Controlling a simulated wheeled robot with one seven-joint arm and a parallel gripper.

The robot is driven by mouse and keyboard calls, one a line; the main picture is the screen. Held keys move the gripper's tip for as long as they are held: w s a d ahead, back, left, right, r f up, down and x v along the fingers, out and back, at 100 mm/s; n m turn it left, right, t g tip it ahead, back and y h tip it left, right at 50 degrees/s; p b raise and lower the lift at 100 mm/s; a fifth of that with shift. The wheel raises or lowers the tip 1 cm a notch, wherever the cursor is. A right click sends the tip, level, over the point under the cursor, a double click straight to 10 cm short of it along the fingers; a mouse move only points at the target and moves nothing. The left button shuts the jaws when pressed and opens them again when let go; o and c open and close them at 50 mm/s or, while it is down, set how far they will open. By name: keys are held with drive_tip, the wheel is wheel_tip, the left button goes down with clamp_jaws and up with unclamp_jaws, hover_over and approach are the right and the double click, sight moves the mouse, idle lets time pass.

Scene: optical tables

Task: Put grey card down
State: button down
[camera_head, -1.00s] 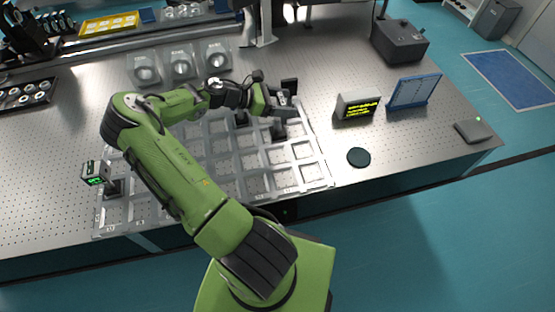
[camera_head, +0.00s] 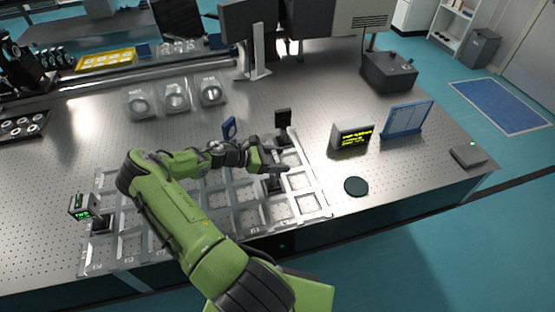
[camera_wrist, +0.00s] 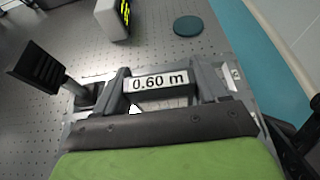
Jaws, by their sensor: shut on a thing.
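My gripper (camera_head: 272,165) is over the right part of the grey compartment tray (camera_head: 318,205). In the wrist view my gripper (camera_wrist: 160,85) has its fingers on either side of a bar with a white "0.60 m" label. I take the held thing to be the grey card (camera_wrist: 158,83); its face cannot be made out. A dark piece shows just below the fingers in the head view. I cannot tell whether it touches the tray.
A dark panel on a post (camera_head: 283,118) stands close behind my gripper, at left in the wrist view (camera_wrist: 38,65). A blue plate (camera_head: 229,128) is behind my wrist. A yellow-lettered display (camera_head: 352,136), a dark disc (camera_head: 356,187) and a blue panel (camera_head: 407,119) are to the right.

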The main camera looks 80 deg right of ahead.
drive_tip(key=shift+c, duration=0.2)
unclamp_jaws()
drive_tip(key=v, duration=1.2)
drive_tip(key=shift+r, duration=0.1)
